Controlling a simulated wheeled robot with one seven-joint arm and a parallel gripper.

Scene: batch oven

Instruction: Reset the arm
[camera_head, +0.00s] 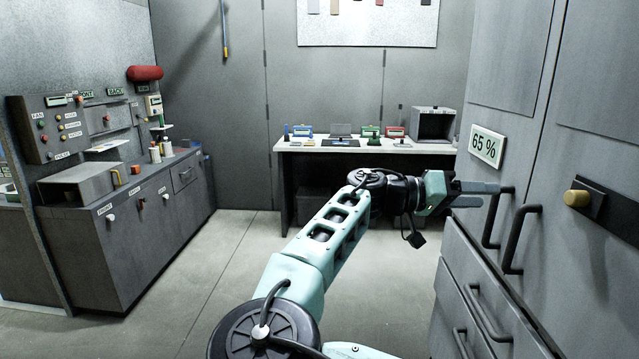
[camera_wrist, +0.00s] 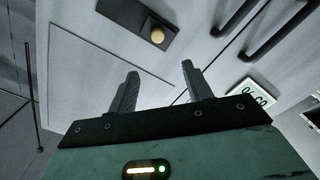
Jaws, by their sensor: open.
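My gripper (camera_head: 480,194) is at the end of my outstretched arm, right of the middle in the head view, pointing right toward the grey cabinet front (camera_head: 600,150). In the wrist view my gripper (camera_wrist: 160,88) shows two dark fingers apart with nothing between them. The cabinet's black handles (camera_head: 512,238) appear just beyond the fingertips in the head view; I cannot tell whether they touch. In the wrist view the handles (camera_wrist: 275,35) are at the upper right, apart from the fingers.
A brass knob (camera_head: 577,198) on a dark plate and a "65 %" display (camera_head: 487,146) are on the cabinet. Drawers (camera_head: 485,300) lie below. A table (camera_head: 350,147) with small devices stands at the back. A control counter (camera_head: 130,225) is at the left. The floor between is clear.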

